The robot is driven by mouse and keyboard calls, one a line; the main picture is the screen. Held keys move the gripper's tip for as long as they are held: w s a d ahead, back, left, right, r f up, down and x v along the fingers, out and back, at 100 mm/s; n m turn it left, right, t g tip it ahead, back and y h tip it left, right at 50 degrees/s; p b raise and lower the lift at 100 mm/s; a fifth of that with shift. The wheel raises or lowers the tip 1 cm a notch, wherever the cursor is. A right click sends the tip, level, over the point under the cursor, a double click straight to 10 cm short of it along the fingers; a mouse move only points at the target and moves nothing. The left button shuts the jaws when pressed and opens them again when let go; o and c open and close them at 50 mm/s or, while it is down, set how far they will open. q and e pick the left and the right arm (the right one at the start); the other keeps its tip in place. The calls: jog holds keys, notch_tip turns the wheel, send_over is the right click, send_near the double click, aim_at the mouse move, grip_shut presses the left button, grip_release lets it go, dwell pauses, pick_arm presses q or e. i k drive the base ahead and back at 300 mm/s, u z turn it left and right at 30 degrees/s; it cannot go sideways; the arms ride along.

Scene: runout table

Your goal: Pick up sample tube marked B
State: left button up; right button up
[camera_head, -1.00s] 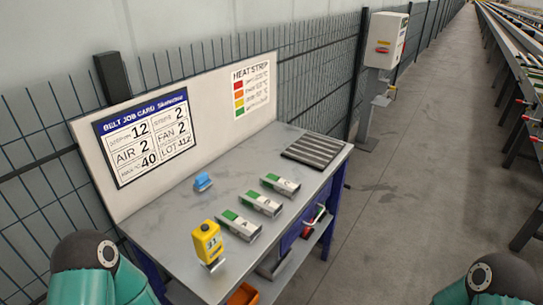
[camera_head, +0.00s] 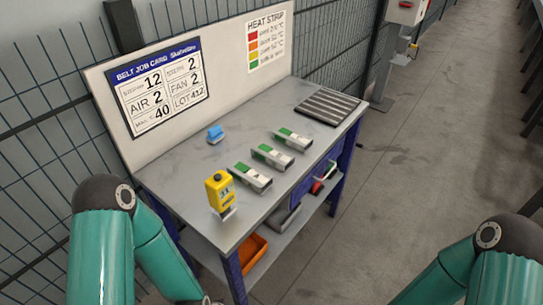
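Three small green-and-white pieces lie in a slanting row on the grey table (camera_head: 190,170): a near one (camera_head: 250,178), a middle one (camera_head: 272,157) and a far one (camera_head: 293,139). They look like the lettered samples. The near one shows what seems to be an A in the earlier picture; the letters on the others are too small to read, so I cannot tell which is B. My teal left arm comes in at the lower left and my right arm at the lower right. Neither gripper's fingers show in the frame.
A yellow device (camera_head: 219,190) stands at the table's near end. A small blue object (camera_head: 215,134) lies behind the row. A ribbed dark mat (camera_head: 327,106) covers the far end. A job board (camera_head: 158,88) rises behind. An orange bin (camera_head: 248,250) sits on the lower shelf.

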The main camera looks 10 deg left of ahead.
aim_at(277, 158)
jog(key=z, duration=0.1)
jog(key=i, duration=0.2)
jog(key=u, duration=2.8)
jog(key=k, duration=1.75)
jog(key=z, duration=0.9)
jog(key=i, duration=1.05)
jog(key=u, duration=0.05)
